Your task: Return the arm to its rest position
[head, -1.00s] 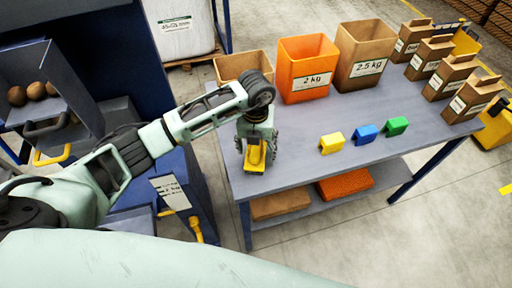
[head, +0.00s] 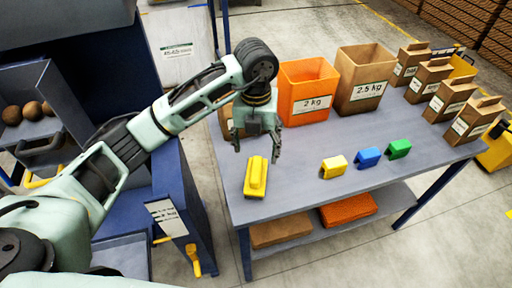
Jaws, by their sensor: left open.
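My left arm comes in from the left over the grader's blue side and reaches above the grey table (head: 300,168). My left gripper (head: 256,148) points down, open and empty, above the table's left end. A yellow tool-like block (head: 256,178) lies on the table just below the fingers, apart from them. My right gripper is not in view.
An orange 2 kg box (head: 308,92) and a brown 2.5 kg box (head: 366,80) stand behind the gripper. Yellow (head: 333,167), blue (head: 367,157) and green (head: 399,149) blocks lie to the right. Several paper bags (head: 448,98) stand at the right end.

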